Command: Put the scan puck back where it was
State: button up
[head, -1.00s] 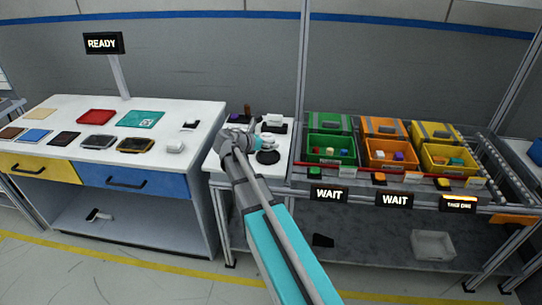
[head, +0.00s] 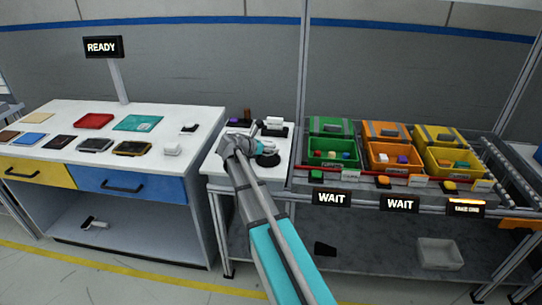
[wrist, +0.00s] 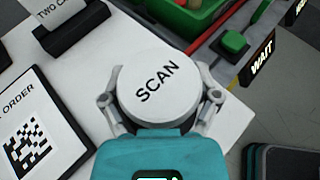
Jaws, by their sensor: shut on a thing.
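The scan puck (wrist: 157,86) is a round white disc with "SCAN" on its top. My gripper (wrist: 160,100) is shut on it, one finger on each side, in the wrist view. In the head view my gripper (head: 252,150) is over the small white table (head: 222,166), and the puck cannot be made out clearly there. A dark round pad (head: 269,160) lies on that table just right of my gripper. The pad does not show in the wrist view; the puck and gripper cover the surface below. The gap under the puck cannot be judged.
An order card with a code (wrist: 35,143) lies left of the puck. Green (head: 331,155), orange (head: 396,158) and yellow (head: 455,162) bins stand right. A green button (wrist: 233,43) is near the table's right edge.

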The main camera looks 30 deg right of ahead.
aim_at(270, 159)
jog(key=shift+w+d+f+b, duration=0.15)
jog(key=shift+w+f+b, duration=0.05)
jog(key=shift+f+b, duration=0.25)
jog(key=shift+w+d+f+b, duration=0.1)
jog(key=shift+w+f+b, duration=0.1)
jog(key=shift+f+b, duration=1.35)
jog(key=shift+b, duration=0.05)
jog(key=shift+f, duration=0.2)
jog(key=o, duration=1.1)
jog(key=shift+r, duration=0.1)
jog(key=shift+c, duration=0.2)
jog(key=shift+r, duration=0.1)
jog(key=shift+s+a+r, duration=0.1)
jog(key=shift+r, duration=0.05)
jog(key=p+v, duration=0.4)
jog(key=v, duration=0.7)
jog(key=shift+s+a+r+p, duration=0.1)
jog(key=shift+a+r+p, duration=0.05)
jog(key=shift+a+p, duration=0.25)
